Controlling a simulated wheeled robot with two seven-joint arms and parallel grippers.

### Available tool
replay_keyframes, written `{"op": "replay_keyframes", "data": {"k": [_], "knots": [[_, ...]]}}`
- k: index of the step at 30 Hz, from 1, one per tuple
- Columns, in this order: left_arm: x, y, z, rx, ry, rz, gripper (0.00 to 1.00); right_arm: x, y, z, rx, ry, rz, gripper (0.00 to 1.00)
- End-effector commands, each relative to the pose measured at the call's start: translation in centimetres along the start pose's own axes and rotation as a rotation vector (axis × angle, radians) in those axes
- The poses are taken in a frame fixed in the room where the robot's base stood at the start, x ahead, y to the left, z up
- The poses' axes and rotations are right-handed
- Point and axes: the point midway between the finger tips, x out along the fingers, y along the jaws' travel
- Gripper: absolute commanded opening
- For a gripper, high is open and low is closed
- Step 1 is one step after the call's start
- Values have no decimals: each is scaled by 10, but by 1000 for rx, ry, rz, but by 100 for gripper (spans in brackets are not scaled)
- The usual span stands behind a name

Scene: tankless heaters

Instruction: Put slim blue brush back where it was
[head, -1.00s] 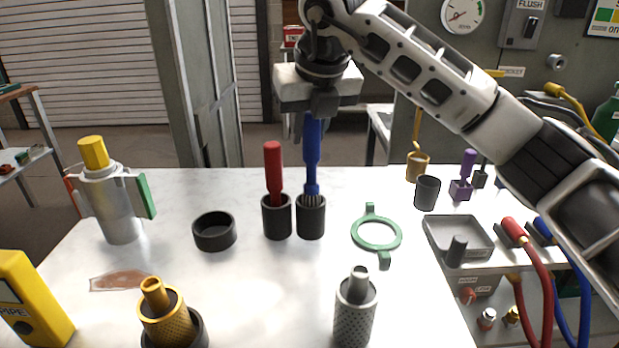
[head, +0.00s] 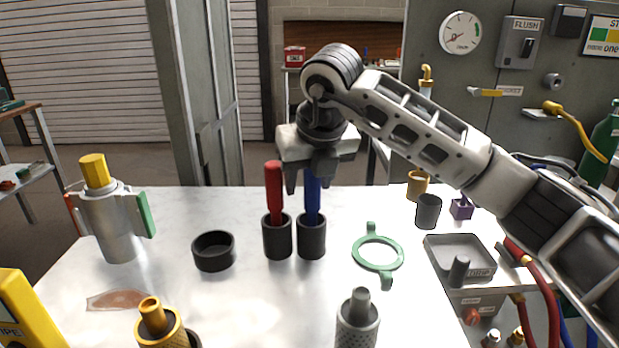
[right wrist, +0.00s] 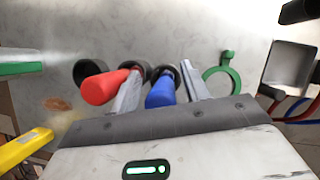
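The slim blue brush (head: 312,202) stands upright in the right one of two dark cups (head: 311,240), its bristles hidden inside. It also shows in the right wrist view (right wrist: 160,95). My right gripper (head: 309,184) is above that cup with its fingers apart, one on each side of the blue handle. The right wrist view shows gaps between the handle and both fingers (right wrist: 161,72). My left gripper is not in view.
A red brush (head: 274,190) stands in the neighbouring dark cup (head: 277,240), close to my right gripper's left finger. A low black ring-shaped cup (head: 213,255) is to the left. A green ring (head: 371,262) lies to the right. Bare tabletop lies in front of the cups.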

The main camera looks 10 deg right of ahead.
Motion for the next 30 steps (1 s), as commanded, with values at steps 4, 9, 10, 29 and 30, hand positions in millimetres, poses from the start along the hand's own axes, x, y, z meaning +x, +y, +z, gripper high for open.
{"op": "replay_keyframes", "data": {"k": [4, 9, 10, 29, 30], "knots": [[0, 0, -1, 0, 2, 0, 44, 0, 0, 0, 0, 0, 0, 46], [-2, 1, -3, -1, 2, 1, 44, -8, 0, 2, 0, -2, 1, 46], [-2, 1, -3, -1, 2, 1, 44, -12, 0, 2, 0, -3, 0, 46], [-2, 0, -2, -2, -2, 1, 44, -119, 0, 2, 1, -1, 0, 46], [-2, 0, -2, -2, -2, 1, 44, -121, 0, 2, 1, 0, 0, 46]]}}
